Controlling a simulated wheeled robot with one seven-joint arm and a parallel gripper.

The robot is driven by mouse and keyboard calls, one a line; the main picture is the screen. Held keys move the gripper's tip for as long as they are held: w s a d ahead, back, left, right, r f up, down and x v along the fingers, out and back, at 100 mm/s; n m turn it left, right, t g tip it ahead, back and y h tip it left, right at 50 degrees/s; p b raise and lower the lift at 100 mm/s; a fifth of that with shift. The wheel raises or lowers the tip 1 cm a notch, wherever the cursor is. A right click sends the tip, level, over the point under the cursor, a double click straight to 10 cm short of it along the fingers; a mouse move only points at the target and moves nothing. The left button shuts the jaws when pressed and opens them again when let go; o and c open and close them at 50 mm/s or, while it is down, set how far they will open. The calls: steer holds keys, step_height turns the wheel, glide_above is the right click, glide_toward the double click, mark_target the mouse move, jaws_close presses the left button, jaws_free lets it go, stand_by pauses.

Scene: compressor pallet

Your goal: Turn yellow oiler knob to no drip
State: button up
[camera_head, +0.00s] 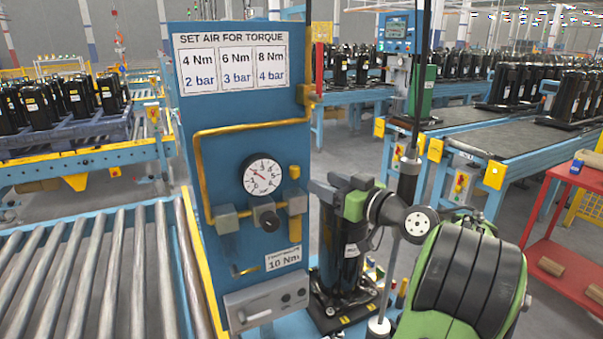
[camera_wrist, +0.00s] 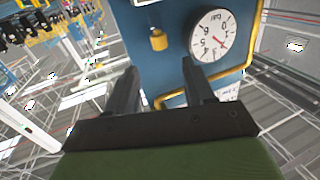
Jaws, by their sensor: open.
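The yellow oiler knob (camera_head: 294,172) is a small upright cylinder on the blue panel, right of the gauge and above a grey block. In the wrist view, turned upside down, the knob (camera_wrist: 158,40) lies ahead of my fingertips, roughly in line with the space between them. My gripper (camera_head: 320,190) is to the right of the knob in the head view. In the wrist view its two dark fingers (camera_wrist: 159,68) are apart with nothing between them. The knob appears clear of both fingers. Its markings are too small to read.
The pressure gauge (camera_head: 263,175) sits left of the knob, above a black regulator knob (camera_head: 268,218). A yellow pipe (camera_head: 201,165) runs around the panel (camera_head: 240,120). A black compressor (camera_head: 343,250) stands below my gripper. A roller conveyor (camera_head: 95,275) lies at left, a red cart (camera_head: 565,240) at right.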

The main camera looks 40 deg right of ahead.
mark_target(298, 171)
steer(key=w, duration=0.8)
steer(key=shift+w+a, duration=0.1)
steer(key=shift+w, duration=0.05)
jaws_close()
